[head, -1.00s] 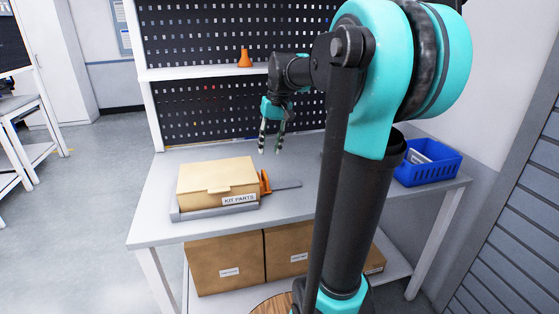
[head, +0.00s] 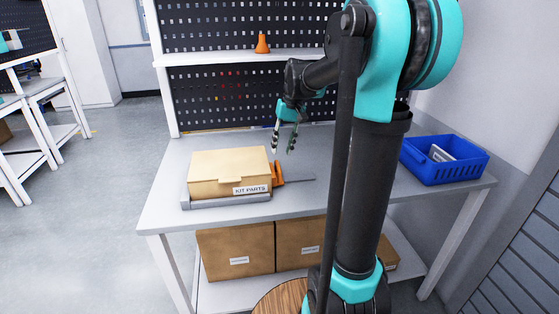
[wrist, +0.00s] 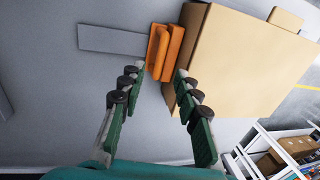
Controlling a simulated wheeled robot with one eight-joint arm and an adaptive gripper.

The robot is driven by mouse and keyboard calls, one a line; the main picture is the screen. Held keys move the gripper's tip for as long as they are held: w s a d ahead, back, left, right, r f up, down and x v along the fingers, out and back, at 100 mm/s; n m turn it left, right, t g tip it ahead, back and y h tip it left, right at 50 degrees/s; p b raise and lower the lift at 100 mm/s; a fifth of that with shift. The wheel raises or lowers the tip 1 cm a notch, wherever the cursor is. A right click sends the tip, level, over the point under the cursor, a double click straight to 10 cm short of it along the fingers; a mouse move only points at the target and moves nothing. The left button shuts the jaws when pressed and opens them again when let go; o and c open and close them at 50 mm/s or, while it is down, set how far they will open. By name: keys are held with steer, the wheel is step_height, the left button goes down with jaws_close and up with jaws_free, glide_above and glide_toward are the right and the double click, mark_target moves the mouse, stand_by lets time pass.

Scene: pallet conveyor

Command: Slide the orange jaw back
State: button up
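The orange jaw (head: 278,174) stands against the right side of a tan box labelled KIT PARTS (head: 215,178), on a low grey base (head: 225,203). A flat grey strip (head: 300,178) runs right from the jaw. My gripper (head: 283,151) hangs above and behind the jaw, fingers down, open and empty. In the wrist view the jaw (wrist: 165,50) shows just beyond and between the spread fingertips of my gripper (wrist: 158,76), nearer the right one. The box (wrist: 240,62) lies on the right there. I cannot tell exactly how far the tips are from the jaw.
A grey workbench (head: 185,222) carries these things. A blue bin (head: 443,168) stands at its right end. A pegboard (head: 235,100) rises behind, with an orange cone-shaped object (head: 262,44) on its shelf. Cardboard boxes (head: 235,250) are below.

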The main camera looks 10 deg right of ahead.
mark_target(278, 165)
steer(key=shift+a+f, duration=0.2)
steer(key=shift+f, duration=0.7)
steer(key=shift+a+f, duration=0.15)
steer(key=shift+f, duration=0.75)
steer(key=shift+a+f, duration=0.2)
steer(key=shift+f, duration=0.7)
steer(key=shift+c, duration=0.2)
jaws_close()
